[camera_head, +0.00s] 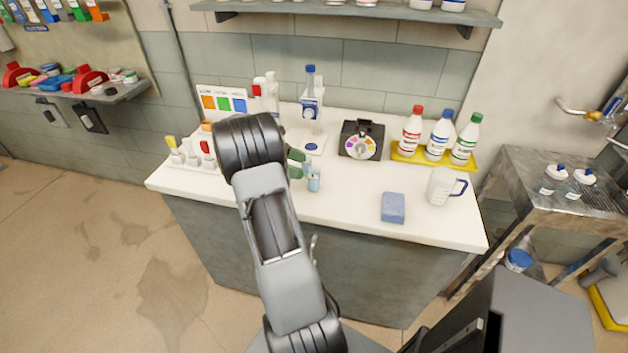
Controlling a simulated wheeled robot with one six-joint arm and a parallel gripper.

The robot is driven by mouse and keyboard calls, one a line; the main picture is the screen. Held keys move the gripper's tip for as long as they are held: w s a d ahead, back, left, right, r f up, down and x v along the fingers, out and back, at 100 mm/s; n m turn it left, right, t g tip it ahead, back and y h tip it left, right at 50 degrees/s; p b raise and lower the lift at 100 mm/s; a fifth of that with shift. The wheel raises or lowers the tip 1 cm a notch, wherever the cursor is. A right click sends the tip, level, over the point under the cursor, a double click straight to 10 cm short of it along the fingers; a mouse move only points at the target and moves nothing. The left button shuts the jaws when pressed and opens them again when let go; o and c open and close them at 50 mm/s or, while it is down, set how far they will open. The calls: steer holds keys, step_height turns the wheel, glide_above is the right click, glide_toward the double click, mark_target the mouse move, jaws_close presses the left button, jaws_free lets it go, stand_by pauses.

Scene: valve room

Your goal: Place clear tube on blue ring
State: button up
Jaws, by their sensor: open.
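A small clear tube with a pale blue tint (314,182) stands near the front edge of the white counter. My gripper (299,164) is just left of and behind it in the picture, with green fingers partly hidden by my arm. The gripper is open; I cannot tell whether a finger touches the tube. A blue round mark, seemingly the blue ring (312,146), lies on a white base farther back, below a white stand with a blue-topped bottle (311,95). Nothing is seen standing on the mark.
A black box with a colored dial (360,141) stands right of the ring. Several capped bottles sit on a yellow tray (402,158). A blue sponge (393,208) and white mug (440,187) are at front right. A rack (188,160) is at left. Counter between tube and sponge is clear.

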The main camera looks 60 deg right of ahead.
mark_target(314, 179)
steer(key=shift+p+x, duration=0.45)
steer(key=shift+x, duration=2.35)
steer(key=shift+f, duration=0.15)
steer(key=shift+a, duration=0.1)
steer(key=c, duration=1.1)
